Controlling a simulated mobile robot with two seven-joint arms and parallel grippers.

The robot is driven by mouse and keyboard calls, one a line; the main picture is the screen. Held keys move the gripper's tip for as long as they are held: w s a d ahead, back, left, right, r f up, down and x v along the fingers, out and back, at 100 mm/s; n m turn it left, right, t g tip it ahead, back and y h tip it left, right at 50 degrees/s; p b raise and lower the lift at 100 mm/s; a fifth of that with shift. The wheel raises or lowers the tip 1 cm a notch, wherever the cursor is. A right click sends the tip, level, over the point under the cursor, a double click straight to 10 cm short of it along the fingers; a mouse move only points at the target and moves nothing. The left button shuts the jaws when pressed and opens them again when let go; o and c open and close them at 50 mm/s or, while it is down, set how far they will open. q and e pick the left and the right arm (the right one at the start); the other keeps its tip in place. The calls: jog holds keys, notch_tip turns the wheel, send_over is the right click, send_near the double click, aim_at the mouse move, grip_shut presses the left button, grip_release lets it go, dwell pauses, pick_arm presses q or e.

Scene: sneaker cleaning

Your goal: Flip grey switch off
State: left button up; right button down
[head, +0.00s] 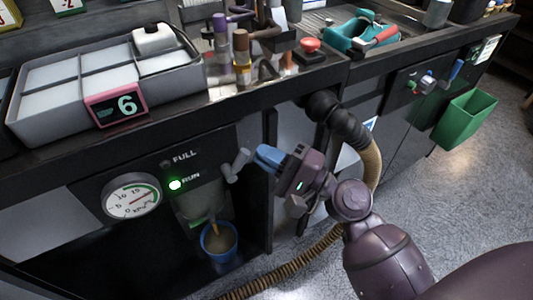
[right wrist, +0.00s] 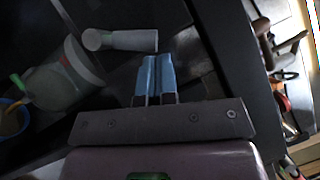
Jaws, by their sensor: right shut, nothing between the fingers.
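The grey switch (head: 237,163) is a light grey lever on the dark front panel, right of the lit green RUN lamp (head: 176,185). In the head view it is tilted, its upper end leaning right. In the right wrist view the switch (right wrist: 120,40) lies just beyond the fingertips, to their upper left. My right gripper (head: 268,156) has blue fingers, shut and empty, just right of the switch. The fingers also show in the right wrist view (right wrist: 153,62). I cannot tell whether they touch the switch. My left gripper is out of view.
A gauge (head: 132,201) sits left of the lamp. A blue cup (head: 219,240) of brown liquid stands below the switch. A ribbed hose (head: 347,124) passes behind my right arm. The counter above holds a grey tray (head: 182,85) and a red button (head: 310,46).

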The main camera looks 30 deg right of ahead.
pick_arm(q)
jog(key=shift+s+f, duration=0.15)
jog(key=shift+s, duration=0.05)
pick_arm(e)
jog(key=shift+a, duration=0.15)
jog(key=shift+r, duration=0.15)
